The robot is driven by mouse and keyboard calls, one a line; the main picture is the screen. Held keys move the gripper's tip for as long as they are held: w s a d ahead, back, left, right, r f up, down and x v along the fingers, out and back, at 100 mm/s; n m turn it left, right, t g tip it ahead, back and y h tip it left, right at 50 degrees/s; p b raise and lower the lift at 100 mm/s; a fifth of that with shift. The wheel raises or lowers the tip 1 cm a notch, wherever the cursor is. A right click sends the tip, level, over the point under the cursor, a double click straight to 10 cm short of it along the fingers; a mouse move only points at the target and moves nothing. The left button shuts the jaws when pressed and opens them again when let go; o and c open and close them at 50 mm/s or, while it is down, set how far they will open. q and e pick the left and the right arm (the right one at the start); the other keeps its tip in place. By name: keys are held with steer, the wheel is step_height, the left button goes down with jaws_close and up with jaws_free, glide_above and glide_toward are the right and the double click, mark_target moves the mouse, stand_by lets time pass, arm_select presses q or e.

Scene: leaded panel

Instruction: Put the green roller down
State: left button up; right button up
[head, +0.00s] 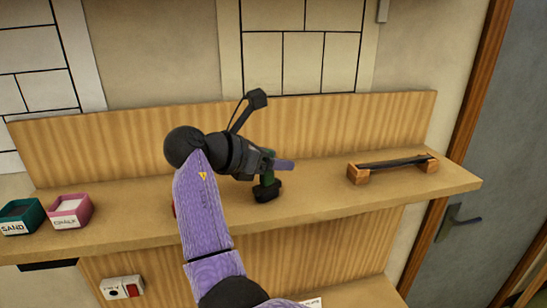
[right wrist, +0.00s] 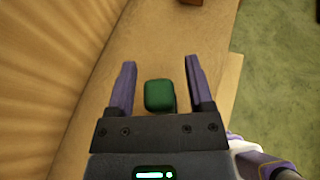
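The green roller (head: 267,187), with a dark lower end, stands upright on the wooden shelf (head: 330,188), partly hidden by my right gripper (head: 279,166). In the right wrist view the roller's green top (right wrist: 159,95) shows between the two purple fingers of the right gripper (right wrist: 159,62). A gap shows on each side of the roller, so the fingers are apart and do not grip it. Whether the fingertips are level with the roller or above it, I cannot tell. My left gripper is not in view.
A green SAND box (head: 20,216) and a pink CHALK box (head: 70,211) stand on the left of the shelf. A dark bar on wooden blocks (head: 358,175) lies to the right. A wooden backboard (head: 110,140) rises behind. Something red is mostly hidden behind my arm.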

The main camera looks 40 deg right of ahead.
steer(key=shift+r, duration=0.1)
steer(key=b+v, duration=0.3)
steer(key=v, duration=0.9)
